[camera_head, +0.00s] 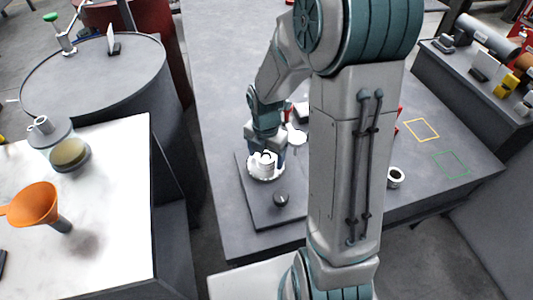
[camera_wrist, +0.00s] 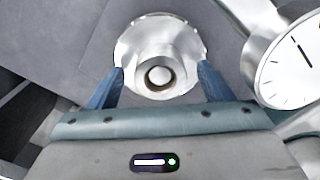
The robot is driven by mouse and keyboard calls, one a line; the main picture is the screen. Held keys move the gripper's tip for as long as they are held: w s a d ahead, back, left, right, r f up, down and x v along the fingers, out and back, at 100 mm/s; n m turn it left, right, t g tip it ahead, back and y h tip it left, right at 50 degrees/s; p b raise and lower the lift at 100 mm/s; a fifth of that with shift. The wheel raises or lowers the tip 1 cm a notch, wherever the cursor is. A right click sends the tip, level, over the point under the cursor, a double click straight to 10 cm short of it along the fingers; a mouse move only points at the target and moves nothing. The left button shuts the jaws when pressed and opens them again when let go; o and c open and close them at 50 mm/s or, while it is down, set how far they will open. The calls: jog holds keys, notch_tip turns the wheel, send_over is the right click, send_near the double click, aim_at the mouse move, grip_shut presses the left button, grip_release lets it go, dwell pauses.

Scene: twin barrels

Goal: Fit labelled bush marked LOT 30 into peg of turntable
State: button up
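The turntable (camera_head: 266,177) is a pale round disc on a dark base plate (camera_head: 262,215). A pale ring-shaped piece with a round hole, apparently a bush (camera_wrist: 143,62), sits at the disc's middle. A round post end, apparently the peg (camera_wrist: 158,75), shows inside its hole. The disc (camera_wrist: 190,47) spreads around it in the wrist view. My gripper (camera_wrist: 159,84) is right over the turntable, its blue fingers spread to either side with visible gaps to the ring. No LOT 30 label is readable. Another pale ring (camera_head: 395,177) stands on the table at right.
A dial gauge (camera_wrist: 292,72) stands close beside my right finger. A black knob (camera_head: 281,200) is on the base plate. Yellow (camera_head: 421,130) and green (camera_head: 451,165) outlines mark clear table at right. An orange funnel (camera_head: 36,203) is on the white table.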

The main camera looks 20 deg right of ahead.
notch_tip(320, 180, up, 14)
jog(key=p, duration=0.1)
jog(key=shift+p, duration=0.3)
dwell(0.6)
